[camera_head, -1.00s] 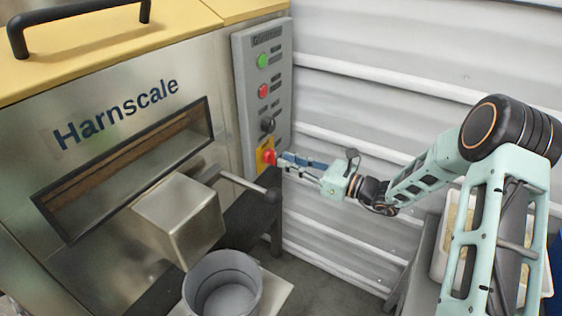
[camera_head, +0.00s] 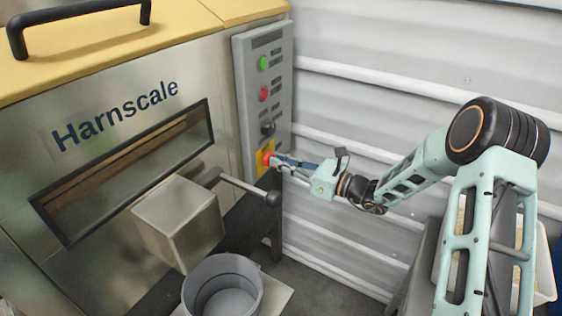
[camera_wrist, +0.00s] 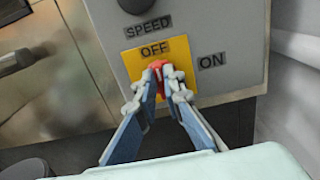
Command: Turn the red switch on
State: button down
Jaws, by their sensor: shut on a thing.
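The red switch (camera_head: 266,158) sits on a yellow plate (camera_head: 262,150) low on the grey control panel (camera_head: 247,110). In the wrist view the red switch (camera_wrist: 157,65) shows between my fingertips, on the yellow plate (camera_wrist: 134,62) with OFF above it and ON to its right. My gripper (camera_head: 277,160) reaches in from the right. In the wrist view my gripper (camera_wrist: 164,80) is shut on the switch, one finger on each side. The fingers hide much of the switch, so I cannot tell exactly which way it points.
A green button (camera_head: 263,62), a red button (camera_head: 263,93) and a black knob (camera_head: 268,127) are above the switch. A black-ended lever (camera_head: 250,189) juts out just below it. A grey bucket (camera_head: 221,290) stands below. A corrugated wall (camera_head: 360,100) is behind.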

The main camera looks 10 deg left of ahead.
jog(key=shift+r+m+p, duration=0.1)
jog(key=shift+m+p, duration=0.2)
jog(key=shift+p, duration=0.05)
jog(key=shift+w+d+f+m+p, duration=0.1)
jog(key=shift+f+m+p, duration=0.1)
jog(key=shift+m+p, duration=2.35)
jog(key=shift+w+f+m+p, duration=0.15)
jog(key=shift+m+p, duration=1.65)
jog(key=shift+m, duration=1.45)
jog(key=shift+w+d+f+m+p, duration=0.1)
jog(key=shift+f+m+p, duration=0.1)
jog(key=shift+m+p, duration=2.35)
jog(key=shift+m+b, duration=0.4)
jog(key=shift+m, duration=0.05)
jog(key=c, duration=2.3)
grip_release()
jog(key=v, duration=1.2)
jog(key=shift+s, duration=0.1)
